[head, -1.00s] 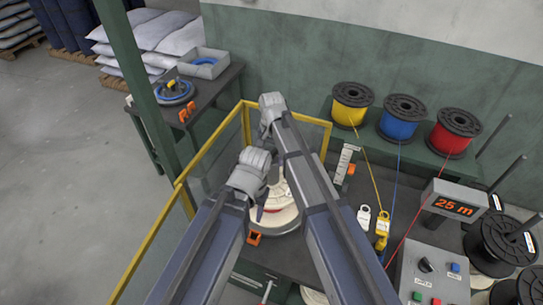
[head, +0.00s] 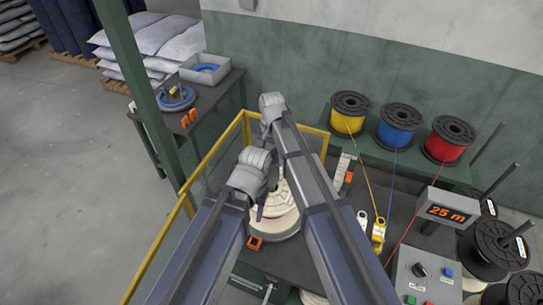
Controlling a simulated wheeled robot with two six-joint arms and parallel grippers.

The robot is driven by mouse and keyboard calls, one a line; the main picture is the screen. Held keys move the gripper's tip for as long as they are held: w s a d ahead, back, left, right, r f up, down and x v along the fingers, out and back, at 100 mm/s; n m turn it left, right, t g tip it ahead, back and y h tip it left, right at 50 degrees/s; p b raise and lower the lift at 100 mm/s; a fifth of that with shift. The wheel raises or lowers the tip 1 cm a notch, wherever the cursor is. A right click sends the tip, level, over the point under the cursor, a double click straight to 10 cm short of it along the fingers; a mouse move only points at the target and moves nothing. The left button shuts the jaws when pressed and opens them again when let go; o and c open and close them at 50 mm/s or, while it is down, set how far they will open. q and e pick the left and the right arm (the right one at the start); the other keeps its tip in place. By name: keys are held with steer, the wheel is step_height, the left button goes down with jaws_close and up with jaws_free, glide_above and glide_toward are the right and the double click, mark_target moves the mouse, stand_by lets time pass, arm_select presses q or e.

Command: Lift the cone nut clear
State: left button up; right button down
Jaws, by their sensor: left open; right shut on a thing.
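My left gripper (head: 257,207) is open at the near left side of a pale, cream-coloured spool or coil (head: 282,213) on the dark bench. Its wrist covers part of that coil. My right gripper (head: 272,110) is farther up the picture, beyond the coil, near the yellow rail. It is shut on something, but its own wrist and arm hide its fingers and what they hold. I cannot make out the cone nut in this view. My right forearm also covers the right part of the coil.
A yellow guard rail (head: 157,249) runs along the bench's left side. Yellow (head: 350,112), blue (head: 399,124) and red (head: 449,139) spools stand at the back right, wires running forward. A "25 m" display (head: 447,212) stands right. An orange clip (head: 254,243) lies near the coil.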

steer(key=shift+r+p, duration=1.75)
steer(key=shift+r, duration=0.45)
steer(key=shift+d, duration=0.1)
